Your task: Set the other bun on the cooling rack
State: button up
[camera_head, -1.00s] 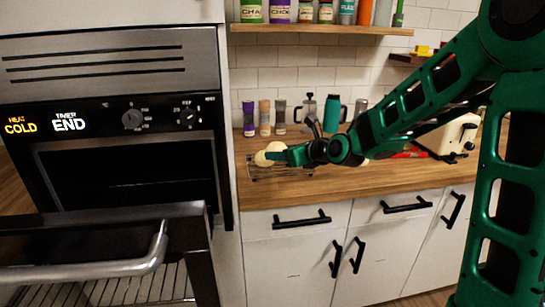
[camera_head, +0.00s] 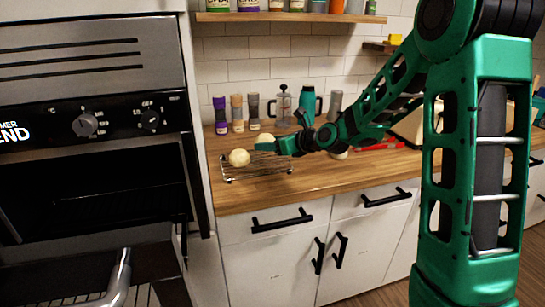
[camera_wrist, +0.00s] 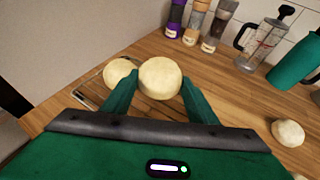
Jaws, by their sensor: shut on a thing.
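My gripper (camera_head: 270,147) is shut on a pale round bun (camera_head: 266,138). In the wrist view this bun (camera_wrist: 160,78) sits between the two green fingers. Another bun (camera_head: 239,157) rests on the wire cooling rack (camera_head: 258,172) on the wooden counter, and it also shows in the wrist view (camera_wrist: 119,71). The held bun is over the rack's back right part, beside the other bun. I cannot tell whether it touches the rack, which my fingers partly hide. A further bun lies on the counter right of the rack, in the wrist view (camera_wrist: 288,132).
Spice bottles (camera_head: 238,113), a French press (camera_head: 283,106) and a teal flask (camera_head: 307,104) stand behind the rack. The oven (camera_head: 90,130) is at the left with its door open. A red-handled item (camera_head: 378,146) lies on the counter to the right.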

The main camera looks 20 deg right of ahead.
aim_at(273, 162)
jog(key=shift+w+d+f, duration=0.25)
jog(key=shift+d+f, duration=0.15)
jog(key=shift+d, duration=0.15)
jog(key=shift+f, duration=2)
jog(key=o, duration=1)
jog(key=shift+o, duration=0.2)
jog(key=shift+s+r, duration=0.1)
